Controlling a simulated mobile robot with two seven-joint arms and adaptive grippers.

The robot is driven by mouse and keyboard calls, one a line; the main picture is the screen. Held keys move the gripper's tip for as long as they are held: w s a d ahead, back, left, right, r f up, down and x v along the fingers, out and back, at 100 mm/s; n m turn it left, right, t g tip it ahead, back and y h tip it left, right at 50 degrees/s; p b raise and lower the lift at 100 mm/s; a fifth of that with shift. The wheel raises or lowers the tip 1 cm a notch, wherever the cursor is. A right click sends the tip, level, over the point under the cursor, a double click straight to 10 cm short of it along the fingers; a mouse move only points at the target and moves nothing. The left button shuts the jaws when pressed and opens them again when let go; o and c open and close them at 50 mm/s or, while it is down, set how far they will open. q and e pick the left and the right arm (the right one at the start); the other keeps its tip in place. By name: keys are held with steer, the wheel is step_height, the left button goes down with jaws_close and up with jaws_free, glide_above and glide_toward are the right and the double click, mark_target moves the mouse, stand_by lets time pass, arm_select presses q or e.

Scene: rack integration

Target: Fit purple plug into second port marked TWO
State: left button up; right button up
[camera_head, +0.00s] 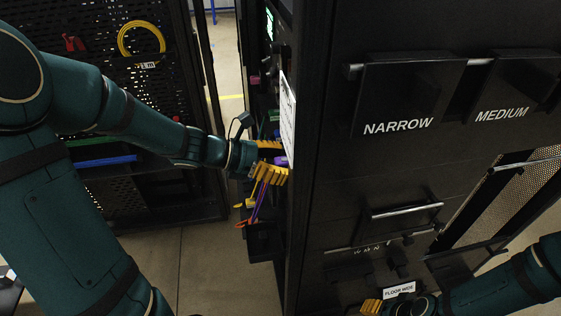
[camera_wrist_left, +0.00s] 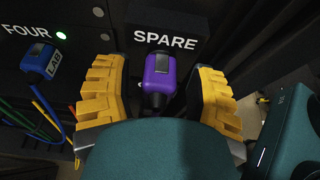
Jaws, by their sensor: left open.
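The purple plug (camera_wrist_left: 159,75) sits at the place marked SPARE in the left wrist view, with its cable end toward me. My left gripper (camera_wrist_left: 158,95) is open, with one yellow finger on each side of the plug and visible gaps between. In the head view my left gripper (camera_head: 270,162) is at the rack's side, and a bit of purple (camera_head: 280,158) shows by its fingers. The port marked TWO cannot be made out. My right gripper (camera_head: 371,306) shows only in part at the bottom of the head view; its jaws are unclear.
A blue plug marked LAB (camera_wrist_left: 40,61) sits by the FOUR label, left of the purple plug, with a green light above it. Coloured cables (camera_wrist_left: 35,122) hang below it. A dark cabinet with NARROW and MEDIUM bins (camera_head: 408,95) stands right of my left arm. Bare floor (camera_head: 215,265) lies below.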

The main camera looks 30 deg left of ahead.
arm_select(q)
steer(key=v, duration=1.1)
steer(key=shift+s+a+r, duration=0.15)
steer(key=shift+s+a, duration=0.05)
steer(key=shift+a, duration=0.05)
